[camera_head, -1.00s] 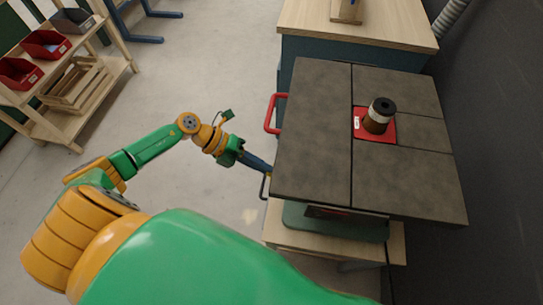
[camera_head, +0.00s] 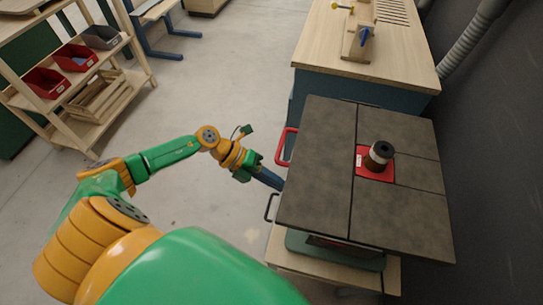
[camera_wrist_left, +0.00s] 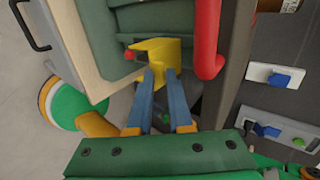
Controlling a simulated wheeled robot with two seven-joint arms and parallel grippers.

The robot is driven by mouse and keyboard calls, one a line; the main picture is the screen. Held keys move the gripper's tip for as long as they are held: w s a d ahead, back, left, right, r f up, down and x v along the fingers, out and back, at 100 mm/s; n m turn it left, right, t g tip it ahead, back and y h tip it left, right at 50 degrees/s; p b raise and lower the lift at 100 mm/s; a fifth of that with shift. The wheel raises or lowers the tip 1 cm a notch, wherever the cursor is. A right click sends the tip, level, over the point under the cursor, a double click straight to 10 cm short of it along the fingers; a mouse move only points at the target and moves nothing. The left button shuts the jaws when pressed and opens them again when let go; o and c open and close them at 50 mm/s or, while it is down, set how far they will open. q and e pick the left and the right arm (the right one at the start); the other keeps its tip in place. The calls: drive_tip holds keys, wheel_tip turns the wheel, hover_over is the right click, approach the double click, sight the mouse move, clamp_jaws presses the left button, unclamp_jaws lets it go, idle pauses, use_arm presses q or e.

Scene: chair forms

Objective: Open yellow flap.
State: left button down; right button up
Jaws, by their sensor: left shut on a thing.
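The yellow flap (camera_wrist_left: 155,48) shows in the left wrist view on the side of the dark green machine (camera_wrist_left: 160,18), with a small red part at its left. My left gripper (camera_wrist_left: 159,75) has its two blue fingers at the flap's lower edge and is shut on it. In the head view my left gripper (camera_head: 273,181) reaches the left side of the grey-topped machine (camera_head: 320,160); its fingertips and the flap are hidden by the machine's top. My right gripper is not in view.
A red handle (camera_head: 286,146) stands out beside my left gripper, and a black handle (camera_head: 270,207) is on the wooden base. A spindle (camera_head: 380,154) stands on the machine top. A wooden shelf with bins (camera_head: 75,60) is at far left. The floor between is clear.

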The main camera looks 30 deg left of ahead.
use_arm(q)
drive_tip(key=shift+s+d+f, duration=0.1)
drive_tip(key=shift+s+d, duration=0.1)
drive_tip(key=shift+d, duration=0.1)
drive_tip(key=c, duration=1)
unclamp_jaws()
drive_tip(key=shift+d, duration=0.1)
drive_tip(key=shift+o, duration=0.2)
drive_tip(key=shift+w+d, duration=0.55)
drive_tip(key=shift+d, duration=0.3)
drive_tip(key=b+v, duration=0.1)
drive_tip(key=v, duration=0.7)
drive_tip(key=shift+a+b, duration=0.2)
drive_tip(key=shift+b, duration=0.1)
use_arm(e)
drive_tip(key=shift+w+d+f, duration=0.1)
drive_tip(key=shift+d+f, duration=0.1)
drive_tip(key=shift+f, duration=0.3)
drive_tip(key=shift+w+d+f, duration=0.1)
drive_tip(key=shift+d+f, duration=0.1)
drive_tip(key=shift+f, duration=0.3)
use_arm(q)
drive_tip(key=shift+f, duration=0.15)
